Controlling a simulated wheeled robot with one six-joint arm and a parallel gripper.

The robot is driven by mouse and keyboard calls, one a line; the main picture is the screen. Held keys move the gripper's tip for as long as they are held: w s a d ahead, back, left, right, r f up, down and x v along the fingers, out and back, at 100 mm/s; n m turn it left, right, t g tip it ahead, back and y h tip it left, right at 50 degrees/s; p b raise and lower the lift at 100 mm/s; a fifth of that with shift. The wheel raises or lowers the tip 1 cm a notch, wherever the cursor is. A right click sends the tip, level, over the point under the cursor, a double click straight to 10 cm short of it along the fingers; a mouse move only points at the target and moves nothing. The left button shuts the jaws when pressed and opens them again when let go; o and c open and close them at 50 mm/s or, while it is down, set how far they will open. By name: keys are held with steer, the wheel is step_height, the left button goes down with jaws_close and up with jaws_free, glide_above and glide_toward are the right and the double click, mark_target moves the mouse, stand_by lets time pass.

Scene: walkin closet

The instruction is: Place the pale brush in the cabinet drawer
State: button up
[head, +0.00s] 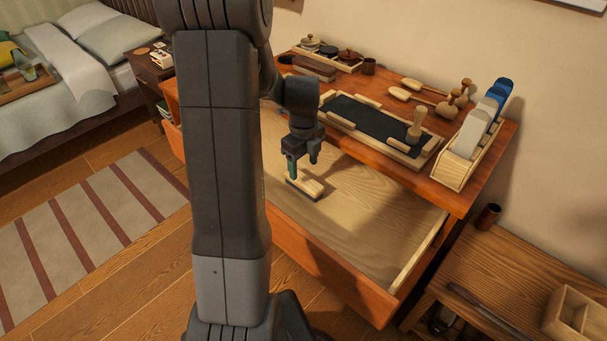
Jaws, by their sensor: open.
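The pale brush (308,188) has a light wooden back and a dark underside. It appears to rest on the floor of the open cabinet drawer (375,225), in the part nearer my arm. My gripper (302,172) is open, its greenish fingertips pointing down right at or just above the brush. I cannot tell whether the fingers touch it. The drawer is pulled far out and its pale wooden floor is otherwise bare where I see it. My arm hides the drawer's left part.
The cabinet top holds a dark-matted tray (375,125), a wooden rack (462,165) of upright items, several brushes and a tray of small pots (330,52). A lower wooden bench (495,265) stands at right. A bed (60,75) and striped rug (90,225) are at left.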

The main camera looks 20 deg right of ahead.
mark_target(304, 179)
step_height(304, 179, up, 6)
steer(key=shift+f, duration=0.1)
steer(key=shift+c, duration=0.2)
stand_by(1.2)
